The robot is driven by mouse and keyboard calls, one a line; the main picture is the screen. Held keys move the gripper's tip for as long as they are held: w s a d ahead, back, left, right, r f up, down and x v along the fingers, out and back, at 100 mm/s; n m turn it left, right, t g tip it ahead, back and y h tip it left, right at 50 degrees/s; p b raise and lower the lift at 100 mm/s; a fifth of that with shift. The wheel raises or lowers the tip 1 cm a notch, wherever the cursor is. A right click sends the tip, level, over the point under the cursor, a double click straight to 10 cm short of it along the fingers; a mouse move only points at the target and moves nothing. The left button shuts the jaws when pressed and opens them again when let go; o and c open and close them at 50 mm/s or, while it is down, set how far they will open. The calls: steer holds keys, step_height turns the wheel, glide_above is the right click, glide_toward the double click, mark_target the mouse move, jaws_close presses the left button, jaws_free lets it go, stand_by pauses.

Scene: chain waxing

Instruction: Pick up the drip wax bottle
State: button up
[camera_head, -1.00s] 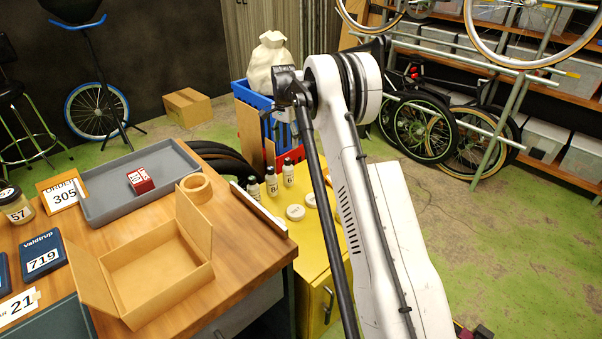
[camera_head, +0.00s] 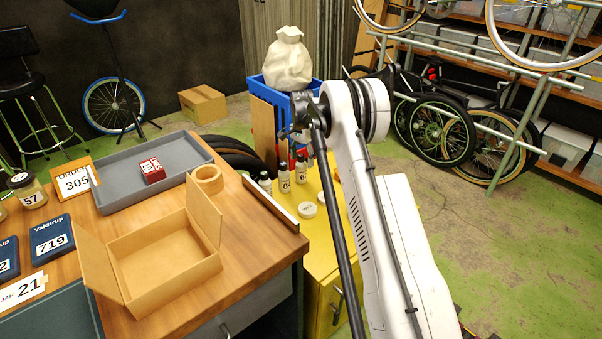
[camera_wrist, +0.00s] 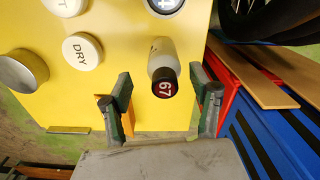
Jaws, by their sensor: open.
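The wrist view shows one bottle (camera_wrist: 161,52) with a dark cap reading 67, upright between my open fingers. Which bottle holds drip wax I cannot tell. My gripper (camera_wrist: 162,86) is open and empty, with a gap on each side of that cap. In the head view my gripper (camera_head: 300,134) is above the bottles, its fingers partly hidden.
A round lid reading DRY (camera_wrist: 82,50) and a metal tin (camera_wrist: 22,72) stand near the bottle. A blue and red crate (camera_wrist: 284,120) with wooden boards is close on the right. The workbench (camera_head: 255,245) with an open cardboard box (camera_head: 165,262) lies left of the cabinet.

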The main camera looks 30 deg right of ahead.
mark_target(301, 166)
steer(key=f, duration=0.1)
steer(key=f+b, duration=0.1)
steer(key=f, duration=0.2)
steer(key=shift+w+a+f, duration=0.15)
steer(key=shift+w+f, duration=0.1)
steer(key=shift+c, duration=0.5)
steer(key=c, duration=1.2)
steer(key=shift+r, duration=0.2)
